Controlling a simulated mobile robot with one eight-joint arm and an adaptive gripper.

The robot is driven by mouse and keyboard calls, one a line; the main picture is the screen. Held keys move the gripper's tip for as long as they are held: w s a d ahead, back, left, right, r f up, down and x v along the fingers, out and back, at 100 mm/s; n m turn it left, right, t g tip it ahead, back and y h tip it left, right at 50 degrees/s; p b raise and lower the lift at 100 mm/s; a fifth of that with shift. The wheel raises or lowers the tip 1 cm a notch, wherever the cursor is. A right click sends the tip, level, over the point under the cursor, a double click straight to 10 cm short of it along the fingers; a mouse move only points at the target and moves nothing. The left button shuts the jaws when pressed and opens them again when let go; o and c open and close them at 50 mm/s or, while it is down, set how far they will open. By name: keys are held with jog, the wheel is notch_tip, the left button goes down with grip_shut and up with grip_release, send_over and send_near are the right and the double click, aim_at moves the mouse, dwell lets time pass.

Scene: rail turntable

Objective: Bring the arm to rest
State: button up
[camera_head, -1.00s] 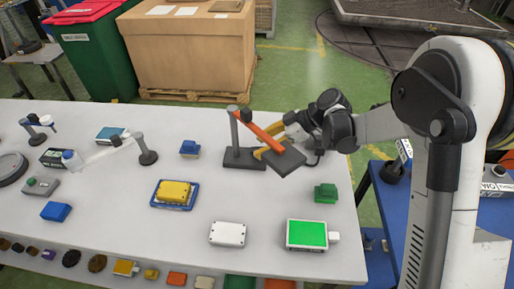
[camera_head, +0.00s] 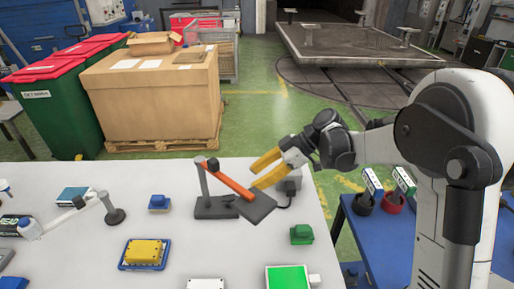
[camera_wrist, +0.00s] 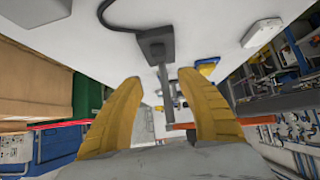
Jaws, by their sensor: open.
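My gripper (camera_head: 262,172) has yellow fingers and is above the far right part of the white table (camera_head: 180,225). Its fingers are apart with nothing between them. In the wrist view my gripper (camera_wrist: 165,95) also shows open and empty. Just left of and below it in the head view stands a dark grey device with an upright post (camera_head: 203,178) and a tilted orange bar (camera_head: 235,182). A flat dark plate (camera_head: 257,207) is at the bar's lower end. The fingers appear close to the bar and plate; whether they touch is unclear.
On the table are a green block (camera_head: 301,234), a yellow box on a blue tray (camera_head: 143,252), a blue block (camera_head: 159,202) and a green-topped box (camera_head: 288,278). A blue table (camera_head: 385,230) stands at right. A large cardboard box (camera_head: 150,95) and bins are behind.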

jog(key=shift+r, duration=0.1)
jog(key=s+d+r+m+t+h, duration=0.2)
jog(key=s+d+m+h, duration=0.3)
jog(key=s+d+m, duration=0.4)
jog(key=s+d+r+m+t+h, duration=0.3)
jog(key=s+d+m, duration=0.6)
jog(key=s, duration=0.4)
jog(key=d+t+h, duration=0.1)
jog(key=t, duration=0.1)
jog(key=shift+s+d+m+t+h, duration=0.25)
jog(key=shift+d+m+t+h, duration=0.05)
jog(key=shift+d+h, duration=0.1)
jog(key=shift+r, duration=0.1)
